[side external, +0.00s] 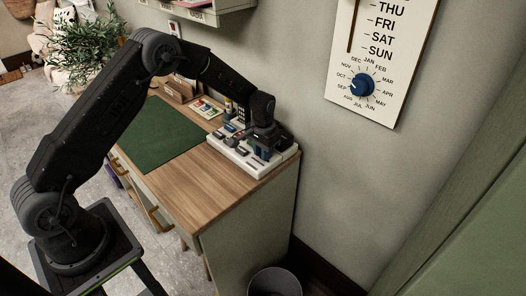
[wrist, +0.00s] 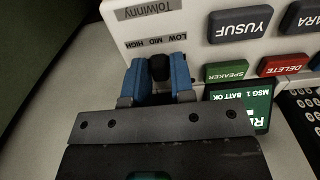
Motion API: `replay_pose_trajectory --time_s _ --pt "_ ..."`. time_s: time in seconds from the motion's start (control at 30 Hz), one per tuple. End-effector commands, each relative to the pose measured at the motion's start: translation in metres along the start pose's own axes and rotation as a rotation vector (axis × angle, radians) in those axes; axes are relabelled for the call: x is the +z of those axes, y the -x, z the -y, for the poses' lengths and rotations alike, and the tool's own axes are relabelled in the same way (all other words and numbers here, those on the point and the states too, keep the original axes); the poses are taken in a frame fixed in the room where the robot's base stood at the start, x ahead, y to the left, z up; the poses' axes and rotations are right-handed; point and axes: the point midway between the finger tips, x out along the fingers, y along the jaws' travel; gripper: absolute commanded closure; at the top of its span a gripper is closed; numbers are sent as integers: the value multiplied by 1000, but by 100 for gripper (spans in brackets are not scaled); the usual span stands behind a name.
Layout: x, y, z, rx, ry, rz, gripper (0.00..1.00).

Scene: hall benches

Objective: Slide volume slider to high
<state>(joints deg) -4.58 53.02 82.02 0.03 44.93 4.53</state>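The black volume slider knob (wrist: 160,67) shows in the wrist view just below a row of LOW, MID and HIGH labels (wrist: 156,40) on a pale device. The knob is near the middle of that row; its exact setting is hard to tell. My gripper (wrist: 161,75) has its two blue fingers on either side of the knob, seemingly touching it. The fingers hide the slider's track. In the side external view my gripper (side external: 264,139) is low over the white desk device (side external: 238,158), and the knob is hidden there.
The device carries a YUSUF button (wrist: 240,24), a green SPEAKER button (wrist: 226,71), a red DELETE button (wrist: 283,65) and a small green screen (wrist: 243,106) close to my gripper. A green mat (side external: 160,135) lies on the wooden desk (side external: 200,190). The wall is close behind the device.

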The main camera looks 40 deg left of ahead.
Motion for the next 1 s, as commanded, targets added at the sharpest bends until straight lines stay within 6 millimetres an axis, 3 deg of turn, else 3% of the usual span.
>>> replay_pose_trajectory --time_s 0.23,0.57,0.8,1.0 --pt "0 0 0 0 0 0 100" --pt "0 0 -1 0 -1 0 100" --pt "0 0 -25 1 -3 1 100" --pt "0 0 -27 3 -1 1 100"
